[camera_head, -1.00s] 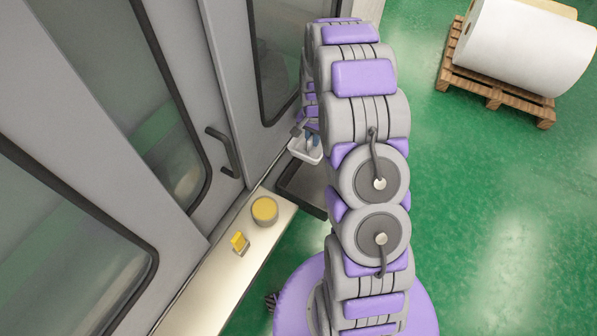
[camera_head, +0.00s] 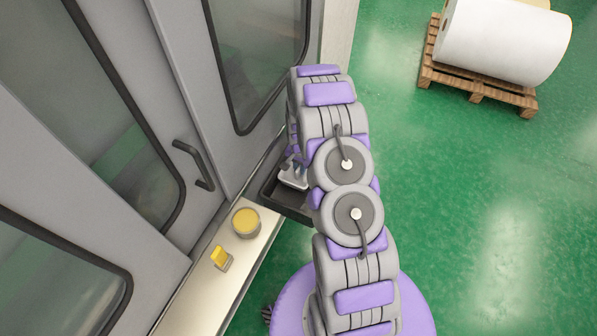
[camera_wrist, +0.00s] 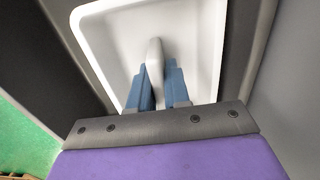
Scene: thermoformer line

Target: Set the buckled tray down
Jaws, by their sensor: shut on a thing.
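The white tray (camera_head: 293,180) is small and shallow, and it shows over the black bin (camera_head: 270,192) beside the machine. In the wrist view the tray (camera_wrist: 101,48) fills the upper middle, with a pale ridge standing up inside it. My gripper (camera_wrist: 158,72) has blue fingers closed on that ridge, one on each side. In the head view my gripper (camera_head: 291,165) is small and partly hidden by my arm. I cannot tell whether the tray touches the bin's floor or hangs above it. No buckle in the tray is clear at this size.
A pale ledge (camera_head: 215,290) runs along the grey machine doors, with a yellow-topped round tin (camera_head: 246,222) and a yellow block (camera_head: 220,257) on it. A door handle (camera_head: 195,165) juts out nearby. A white roll (camera_head: 500,40) lies on a pallet at upper right. Green floor is open at right.

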